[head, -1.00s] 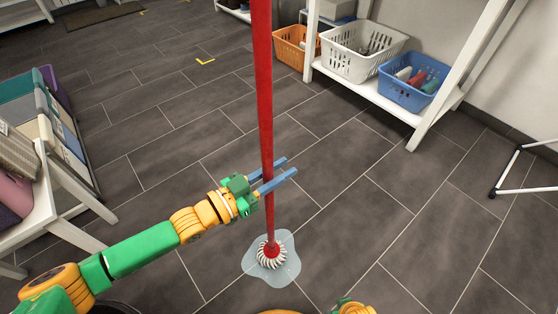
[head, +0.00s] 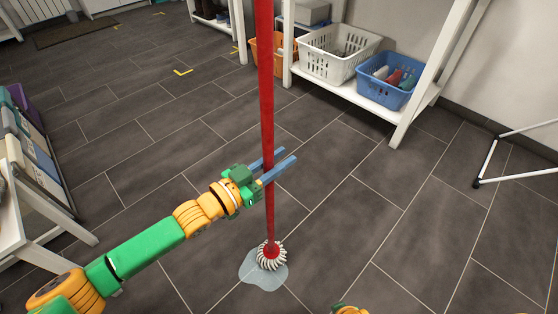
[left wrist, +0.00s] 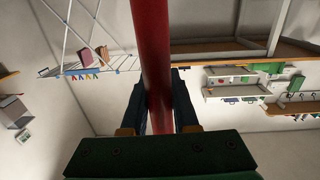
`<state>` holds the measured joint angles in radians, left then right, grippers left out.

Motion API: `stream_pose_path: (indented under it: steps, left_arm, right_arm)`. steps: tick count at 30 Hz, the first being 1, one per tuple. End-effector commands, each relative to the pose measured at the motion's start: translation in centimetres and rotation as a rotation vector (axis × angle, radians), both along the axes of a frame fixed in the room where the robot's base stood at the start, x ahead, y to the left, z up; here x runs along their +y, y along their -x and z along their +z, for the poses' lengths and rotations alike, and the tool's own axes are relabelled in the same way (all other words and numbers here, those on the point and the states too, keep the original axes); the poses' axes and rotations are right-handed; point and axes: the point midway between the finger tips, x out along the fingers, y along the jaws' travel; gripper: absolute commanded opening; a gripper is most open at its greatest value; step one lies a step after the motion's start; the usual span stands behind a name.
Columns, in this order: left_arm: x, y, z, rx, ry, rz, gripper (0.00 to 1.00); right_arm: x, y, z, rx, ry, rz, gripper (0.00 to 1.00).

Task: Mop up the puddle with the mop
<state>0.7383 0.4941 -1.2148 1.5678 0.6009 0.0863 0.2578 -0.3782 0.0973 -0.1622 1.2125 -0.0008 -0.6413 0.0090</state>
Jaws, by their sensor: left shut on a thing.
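The mop (head: 266,120) stands nearly upright, with a long red handle and a white stringy head (head: 271,256). The puddle (head: 262,273) is a small pale patch on the dark tiled floor. The mop head covers its upper right part, and the puddle shows to the left and below. My left gripper (head: 278,167) is shut on the handle, low down above the head. The left wrist view shows the red handle (left wrist: 155,70) between the two fingers. Only a small part of my right arm shows at the bottom edge, and its gripper is out of view.
A white bench (head: 40,215) stands at the left. A thin white rack (head: 505,135) stands at the right. The floor between is clear.

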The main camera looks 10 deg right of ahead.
Motion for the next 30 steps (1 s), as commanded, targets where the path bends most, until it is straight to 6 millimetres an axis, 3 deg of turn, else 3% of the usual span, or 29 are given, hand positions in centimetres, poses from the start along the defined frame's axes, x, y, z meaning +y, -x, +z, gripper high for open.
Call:
stream_pose_path:
  steps: [14,23,30]
  left_arm:
    - [4.3,-1.8,-0.1,-0.005,-0.003,0.002,0.0]
    - [4.5,-1.8,0.0,-0.001,-0.002,0.002,0.0]
    - [4.1,0.4,0.4,0.006,-0.001,0.001,0.0]
  right_arm:
    - [0.0,0.0,-1.9,0.0,0.0,0.0,0.5]
    - [0.0,0.0,-1.7,0.0,0.0,0.0,0.5]
    - [0.0,0.0,0.7,0.0,0.0,0.0,0.5]
